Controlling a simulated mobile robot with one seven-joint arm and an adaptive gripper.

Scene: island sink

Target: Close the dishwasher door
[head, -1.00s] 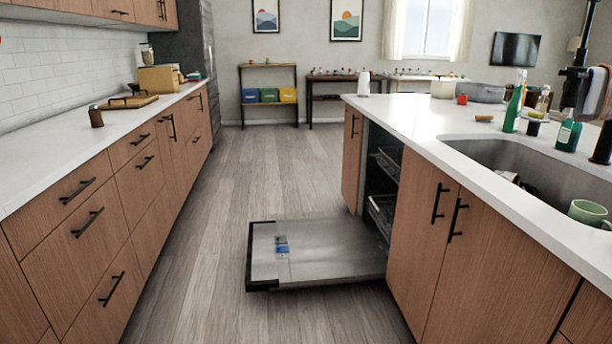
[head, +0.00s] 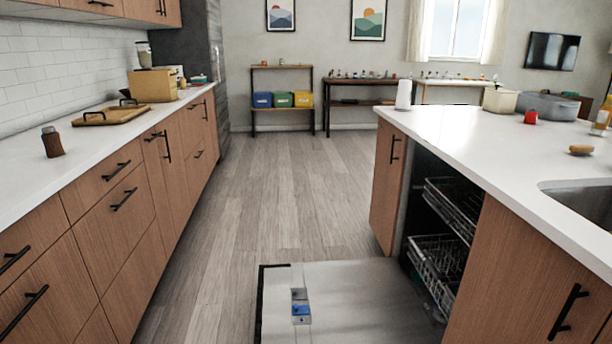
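The dishwasher door (head: 365,290) is folded down flat, low over the floor, at the bottom centre of the head view. Its inner face is up and shows a detergent dispenser with a blue part (head: 300,309). Its near edge is cut off by the frame. The dishwasher opening (head: 418,190) is in the island at right. The upper rack (head: 455,205) and lower rack (head: 440,265) sit inside it. My gripper is not in view.
The island with its white counter (head: 470,150) and sink (head: 585,200) stands at right. Wooden drawers under a counter (head: 95,145) line the left. The floor aisle (head: 270,190) between them is clear beyond the door.

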